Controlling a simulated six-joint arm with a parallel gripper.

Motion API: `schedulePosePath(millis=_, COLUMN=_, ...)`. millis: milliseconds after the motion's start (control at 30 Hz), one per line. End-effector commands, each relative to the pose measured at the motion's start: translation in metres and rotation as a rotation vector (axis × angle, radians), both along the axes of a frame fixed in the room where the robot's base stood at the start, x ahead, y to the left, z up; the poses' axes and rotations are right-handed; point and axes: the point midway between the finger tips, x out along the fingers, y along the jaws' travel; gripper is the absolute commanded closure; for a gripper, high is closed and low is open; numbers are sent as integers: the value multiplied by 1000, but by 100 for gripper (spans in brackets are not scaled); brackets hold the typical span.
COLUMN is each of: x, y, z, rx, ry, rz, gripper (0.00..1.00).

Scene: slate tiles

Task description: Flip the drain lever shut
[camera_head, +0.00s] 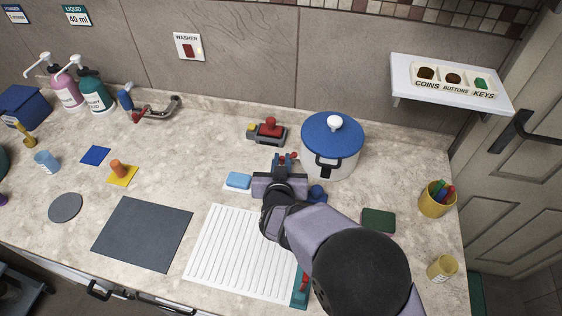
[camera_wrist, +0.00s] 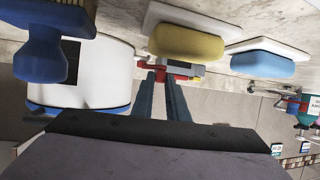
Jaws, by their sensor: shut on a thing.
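My gripper (camera_head: 285,161) is low over the worktop, in front of the pot. Its two teal fingers also show in the wrist view (camera_wrist: 164,78), with their tips at a small red thing (camera_wrist: 141,65). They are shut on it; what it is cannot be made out. A bent grey pipe (camera_head: 168,108) with a red lever (camera_head: 142,114) and a blue end piece lies against the back wall at left, well apart from my gripper. I cannot tell for sure whether that red lever is the drain lever.
A white pot (camera_head: 345,163) with a blue lid stands right of my gripper. A grey device (camera_head: 262,139) with a red knob is behind it. A blue sponge (camera_head: 238,180) is at left, and a yellow sponge (camera_wrist: 186,42) shows near the fingers. A ribbed white mat (camera_head: 235,250) lies in front.

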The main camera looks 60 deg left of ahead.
Motion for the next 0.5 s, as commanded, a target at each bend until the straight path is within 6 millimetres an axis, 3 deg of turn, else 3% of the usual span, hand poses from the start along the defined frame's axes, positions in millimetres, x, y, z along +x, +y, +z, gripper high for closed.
schedulePosePath(millis=100, x=1, y=0, z=2, rx=3, ry=-1, rz=-3, gripper=100)
schedulePosePath(millis=133, x=1, y=0, z=2, rx=3, ry=-1, rz=-3, gripper=82)
schedulePosePath(millis=200, x=1, y=0, z=1, rx=2, ry=0, rz=-3, gripper=68)
schedulePosePath(millis=500, x=0, y=0, z=0, rx=0, ry=0, rz=-2, gripper=68)
